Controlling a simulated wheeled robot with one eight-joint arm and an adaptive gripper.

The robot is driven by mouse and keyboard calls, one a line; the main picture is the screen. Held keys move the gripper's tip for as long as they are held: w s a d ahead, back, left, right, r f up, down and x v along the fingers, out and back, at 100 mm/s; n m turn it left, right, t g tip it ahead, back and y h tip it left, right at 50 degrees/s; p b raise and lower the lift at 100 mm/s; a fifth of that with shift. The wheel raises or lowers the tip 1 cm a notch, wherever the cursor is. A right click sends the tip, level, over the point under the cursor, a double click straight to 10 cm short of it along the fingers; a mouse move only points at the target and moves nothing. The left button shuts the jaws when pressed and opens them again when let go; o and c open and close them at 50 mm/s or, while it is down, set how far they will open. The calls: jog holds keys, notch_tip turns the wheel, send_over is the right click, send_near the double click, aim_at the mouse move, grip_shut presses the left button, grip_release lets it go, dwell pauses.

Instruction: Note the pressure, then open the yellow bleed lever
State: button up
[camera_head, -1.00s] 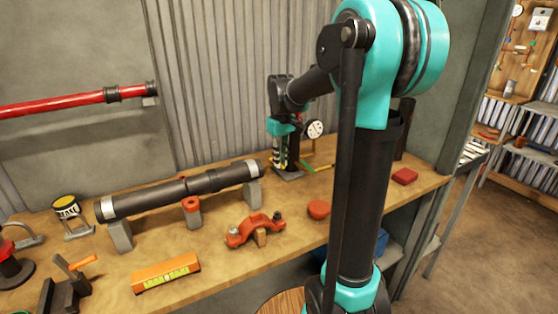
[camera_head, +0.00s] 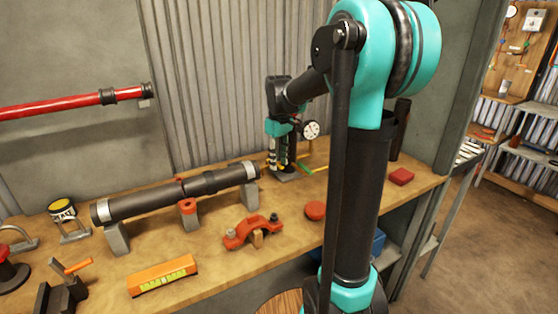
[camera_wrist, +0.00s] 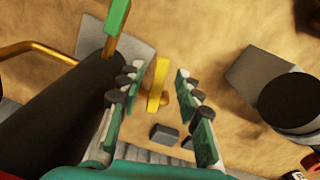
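The yellow bleed lever (camera_wrist: 160,78) stands between the two fingers of my gripper (camera_wrist: 156,88) in the wrist view. The fingers are open, with a visible gap on each side of it. In the head view my gripper (camera_head: 279,152) points down at the dark riser fitting at the back of the bench, which it partly hides. The white-faced pressure gauge (camera_head: 311,130) is just right of my gripper; its reading is too small to make out. A green handle (camera_head: 313,170) sticks out low beside the fitting and also shows in the wrist view (camera_wrist: 117,18).
In the wrist view a thick black pipe (camera_wrist: 78,105) lies close left of my fingers, and a dark cylinder (camera_wrist: 292,102) stands at right. On the bench are a long black pipe on stands (camera_head: 150,203), a red clamp (camera_head: 252,230) and an orange level (camera_head: 162,276).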

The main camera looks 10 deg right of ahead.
aim_at(279, 165)
notch_tip(279, 165, up, 12)
dwell(0.5)
jog(key=shift+c, duration=0.2)
